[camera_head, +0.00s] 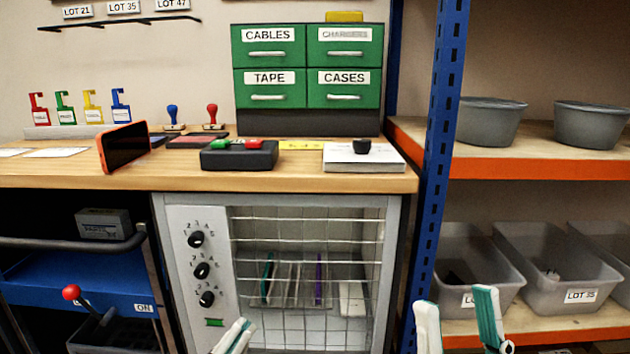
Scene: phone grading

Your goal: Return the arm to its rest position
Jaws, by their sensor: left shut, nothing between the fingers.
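My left gripper (239,325) shows at the bottom edge, in front of the lower part of the wire-fronted cabinet (190,300). Its white and teal fingers are together with nothing between them. My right gripper (455,297) shows at the bottom right, in front of the shelf bins. Its two fingers stand wide apart, with nothing seen between them. Both grippers are below the level of the bench top (300,180) and appear clear of it. Most of both arms is out of view.
An orange-edged phone (124,147) stands on the bench, left of a dark box with green and red buttons (239,155). A blue post (440,150) separates the bench from shelves holding grey bins (555,262). A red-knobbed lever (71,292) is at lower left.

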